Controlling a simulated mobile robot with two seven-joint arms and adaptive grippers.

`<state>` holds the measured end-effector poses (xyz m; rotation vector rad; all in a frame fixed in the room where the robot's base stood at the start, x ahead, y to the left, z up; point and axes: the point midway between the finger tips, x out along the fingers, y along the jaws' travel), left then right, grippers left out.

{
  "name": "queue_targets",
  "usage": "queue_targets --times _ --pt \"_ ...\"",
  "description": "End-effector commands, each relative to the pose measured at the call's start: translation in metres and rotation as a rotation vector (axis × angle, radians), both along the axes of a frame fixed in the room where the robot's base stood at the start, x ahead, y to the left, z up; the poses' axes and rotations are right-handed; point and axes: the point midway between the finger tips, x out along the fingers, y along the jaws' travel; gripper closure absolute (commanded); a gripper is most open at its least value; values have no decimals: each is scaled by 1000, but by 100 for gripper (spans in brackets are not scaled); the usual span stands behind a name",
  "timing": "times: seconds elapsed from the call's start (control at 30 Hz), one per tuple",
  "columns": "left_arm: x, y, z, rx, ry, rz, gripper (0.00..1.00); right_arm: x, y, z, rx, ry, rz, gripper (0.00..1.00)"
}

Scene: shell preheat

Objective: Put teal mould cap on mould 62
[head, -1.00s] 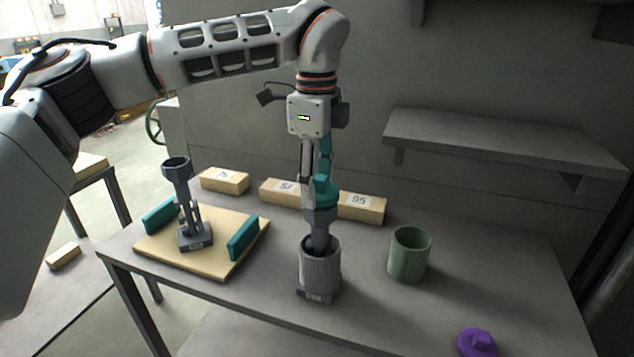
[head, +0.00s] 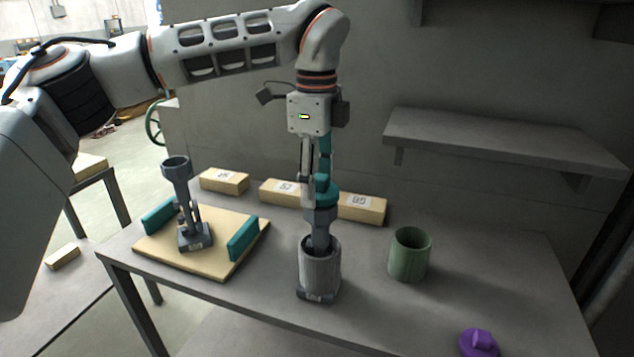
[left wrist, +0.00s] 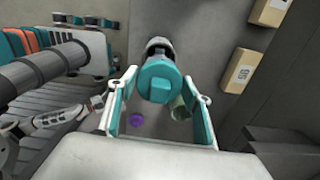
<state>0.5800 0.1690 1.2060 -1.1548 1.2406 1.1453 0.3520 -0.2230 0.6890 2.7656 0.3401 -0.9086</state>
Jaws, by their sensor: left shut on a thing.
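The teal mould cap (head: 325,196) is round with a raised knob. My left gripper (head: 317,178) is shut on it from above, and in the left wrist view the cap (left wrist: 158,84) lies between the fingertips. The cap is at the top of a grey cup-topped mould (head: 320,217), whose stem goes down into a ribbed grey cylinder (head: 320,268). Cap and cup rim look touching, but I cannot tell whether it is fully seated. The plate number at the base is too small to read. My right gripper is not in view.
A similar grey mould (head: 178,175) stands on a wooden board (head: 222,262) with teal side bars. A green cup (head: 409,255) stands right of the cylinder. A purple cap (head: 479,343) lies at the front right. Labelled wooden blocks (head: 224,180) line the back, and a shelf (head: 500,140) juts above.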

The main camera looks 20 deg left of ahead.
Motion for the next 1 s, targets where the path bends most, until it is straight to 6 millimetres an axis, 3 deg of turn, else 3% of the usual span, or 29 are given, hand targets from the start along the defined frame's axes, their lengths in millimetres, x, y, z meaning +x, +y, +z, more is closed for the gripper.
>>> queue_targets --times 0.87,0.9,1.0 --pt "0 0 -13 0 -1 0 72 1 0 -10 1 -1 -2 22" --pt "0 0 -12 0 -1 0 44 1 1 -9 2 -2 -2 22" --pt "0 0 -12 0 -1 0 44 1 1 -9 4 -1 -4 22"
